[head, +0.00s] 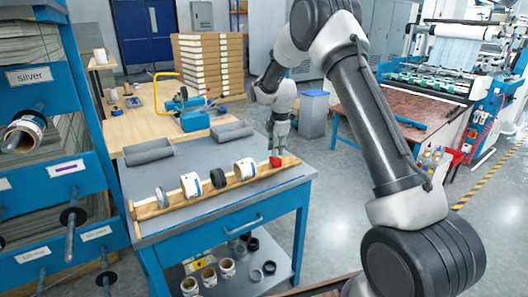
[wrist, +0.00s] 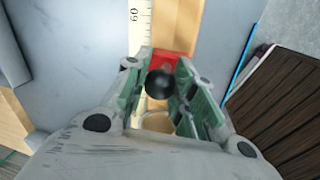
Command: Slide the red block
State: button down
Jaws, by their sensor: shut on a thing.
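The red block (head: 276,161) sits on the wooden rail (head: 215,193) near its right end, on the grey-topped blue workbench. In the wrist view the red block (wrist: 163,58) shows just beyond my fingertips, with a black ball-shaped knob (wrist: 159,84) in front of it. My gripper (head: 279,140) points down over the rail. In the wrist view its green-padded fingers (wrist: 158,92) stand on both sides of the knob and are shut on it. A ruler strip (wrist: 139,25) runs along the rail beside the block. The block's near side is partly hidden by the knob and fingers.
White rolls (head: 244,168), a black ring (head: 218,178) and a grey disc (head: 162,197) stand along the rail to the left of the block. Dark grey rolls (head: 148,152) lie behind on the bench. A blue cabinet (head: 45,90) stands at the left.

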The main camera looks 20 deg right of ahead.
jog(key=w+d, duration=0.1)
jog(key=d, duration=0.4)
jog(key=w+d, duration=0.1)
jog(key=d, duration=0.1)
jog(key=shift+w+d, duration=0.3)
jog(key=shift+d, duration=0.1)
jog(key=c, duration=1.4)
grip_release()
jog(key=shift+c, duration=0.2)
jog(key=shift+r, duration=0.1)
notch_tip(320, 180, up, 12)
jog(key=s, duration=0.2)
jog(key=shift+s+d, duration=0.15)
